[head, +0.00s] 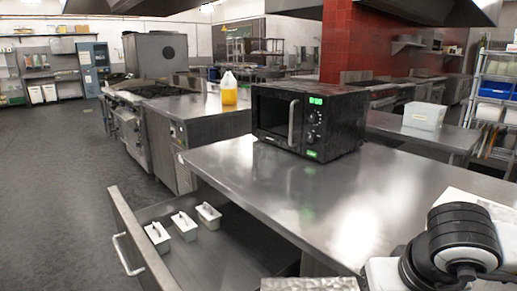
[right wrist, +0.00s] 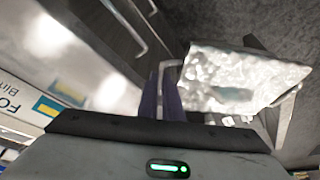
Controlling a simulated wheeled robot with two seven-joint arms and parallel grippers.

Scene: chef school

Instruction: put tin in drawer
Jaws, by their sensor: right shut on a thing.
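The silvery, crinkled tin (right wrist: 240,75) is in the right wrist view, beside my right gripper's dark fingers (right wrist: 162,92). The fingers are shut on a thin part at the tin's edge. The tin's top also shows at the bottom edge of the head view (head: 310,285), in front of the counter. The open drawer (head: 133,232) is at lower left in the head view, left of the tin. It also shows in part beyond the tin in the right wrist view (right wrist: 285,122). In the head view my right gripper's fingers are out of frame. My left gripper is not in view.
Three small white containers with handles (head: 183,226) stand in the drawer's far part; its nearer floor looks bare. The steel counter (head: 290,190) carries a black microwave (head: 308,120). A lettered box (right wrist: 22,98) is left in the right wrist view. A yellow jug (head: 229,93) stands farther back.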

